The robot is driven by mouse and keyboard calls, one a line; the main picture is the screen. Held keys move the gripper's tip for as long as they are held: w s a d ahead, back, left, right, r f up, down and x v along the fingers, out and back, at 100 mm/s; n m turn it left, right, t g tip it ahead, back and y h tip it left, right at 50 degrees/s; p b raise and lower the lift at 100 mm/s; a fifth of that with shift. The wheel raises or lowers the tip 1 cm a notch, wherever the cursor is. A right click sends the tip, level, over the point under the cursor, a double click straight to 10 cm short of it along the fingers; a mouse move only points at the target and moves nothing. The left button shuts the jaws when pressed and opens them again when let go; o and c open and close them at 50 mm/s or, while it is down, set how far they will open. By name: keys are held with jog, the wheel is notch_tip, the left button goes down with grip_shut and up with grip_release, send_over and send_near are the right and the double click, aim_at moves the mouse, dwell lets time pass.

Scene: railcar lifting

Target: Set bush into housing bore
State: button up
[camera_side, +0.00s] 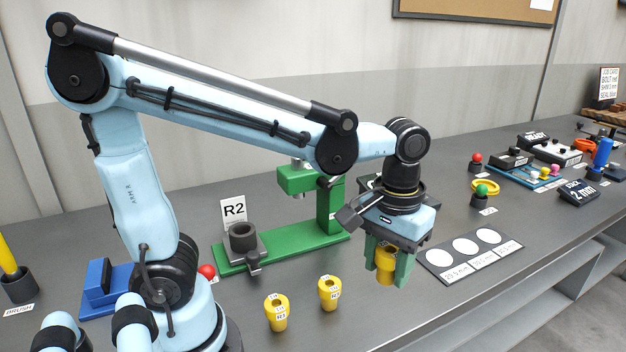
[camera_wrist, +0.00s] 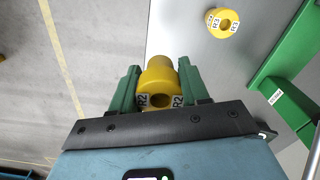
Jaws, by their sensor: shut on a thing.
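My gripper (camera_side: 389,266) has green fingers shut on a yellow flanged bush (camera_side: 386,262), held above the bench near its front edge. In the wrist view the bush (camera_wrist: 159,84) sits between both fingers (camera_wrist: 157,90) and carries R2 labels. The dark cylindrical housing (camera_side: 243,238) stands on the green press base (camera_side: 290,250), to the left of my gripper, with its bore facing up and an R2 sign (camera_side: 234,210) behind it. The held bush is well apart from the housing.
Two more yellow bushes (camera_side: 276,312) (camera_side: 329,293) stand on the bench; one shows an R3 label in the wrist view (camera_wrist: 223,23). A card with white discs (camera_side: 467,258) lies right of my gripper.

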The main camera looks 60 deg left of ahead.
aim_at(390, 250)
notch_tip(390, 250, up, 6)
jog(key=shift+r, duration=0.1)
jog(key=s+a+n, duration=0.2)
jog(key=s+a, duration=0.2)
jog(key=a, duration=0.9)
jog(key=s+a+n, duration=0.2)
jog(key=s+a, duration=0.2)
jog(key=a, duration=0.9)
jog(key=s+a+n, duration=0.1)
jog(key=s+a, duration=0.4)
jog(key=s, duration=0.3)
jog(key=shift+w+a+f, duration=0.1)
jog(key=shift+w+f, duration=0.05)
jog(key=shift+f, duration=1.1)
jog(key=shift+w+f, duration=0.15)
jog(key=shift+f, duration=1.05)
jog(key=shift+f, duration=0.1)
jog(key=shift+f, duration=2.8)
jog(key=shift+f, duration=1)
